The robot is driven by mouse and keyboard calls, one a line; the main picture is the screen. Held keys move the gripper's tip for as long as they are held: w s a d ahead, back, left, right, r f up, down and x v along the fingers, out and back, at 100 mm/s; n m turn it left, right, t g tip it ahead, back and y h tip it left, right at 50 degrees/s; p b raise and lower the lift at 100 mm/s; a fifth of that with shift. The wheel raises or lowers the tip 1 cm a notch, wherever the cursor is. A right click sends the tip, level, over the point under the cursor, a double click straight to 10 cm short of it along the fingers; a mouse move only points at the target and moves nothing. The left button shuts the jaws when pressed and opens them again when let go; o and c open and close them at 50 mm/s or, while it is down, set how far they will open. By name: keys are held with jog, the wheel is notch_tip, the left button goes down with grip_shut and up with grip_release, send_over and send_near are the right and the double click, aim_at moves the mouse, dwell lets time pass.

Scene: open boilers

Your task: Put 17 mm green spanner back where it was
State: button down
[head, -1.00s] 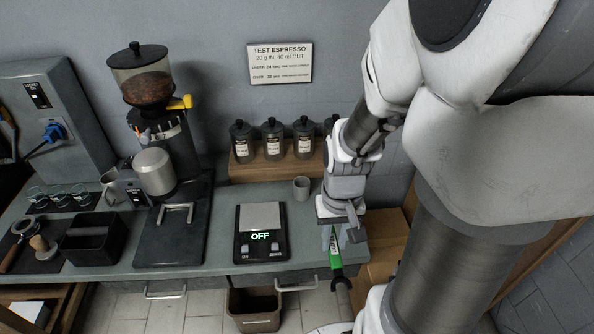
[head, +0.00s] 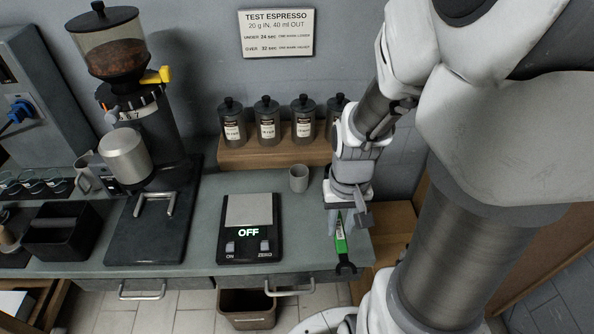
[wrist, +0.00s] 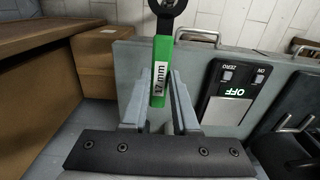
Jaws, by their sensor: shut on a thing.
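The green spanner (head: 341,240) has a label reading 17 mm, which shows in the wrist view (wrist: 159,75). My gripper (head: 338,222) is shut on its green handle. The spanner's dark end points down and towards the front in the head view, at the right end of the grey counter (head: 300,235). In the wrist view my gripper's two fingers (wrist: 160,105) stand on either side of the handle, and a dark ring end sticks out at the top. I cannot tell whether the spanner touches the counter.
A scale (head: 249,215) reading OFF and a small grey cup (head: 298,178) stand left of my gripper. Dark jars (head: 267,122) stand on a wooden shelf behind. Cardboard boxes (wrist: 105,65) are beside the counter's right end. A bin (head: 247,308) is below.

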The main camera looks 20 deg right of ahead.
notch_tip(320, 180, down, 2)
jog(key=shift+b, duration=0.55)
jog(key=shift+f, duration=0.15)
jog(key=b, duration=0.1)
send_over(326, 224)
notch_tip(326, 224, down, 7)
jog(key=shift+r, duration=0.1)
jog(key=shift+f+b, duration=0.5)
jog(key=shift+f, duration=1.45)
jog(key=shift+f, duration=0.15)
jog(key=c, duration=0.7)
grip_release()
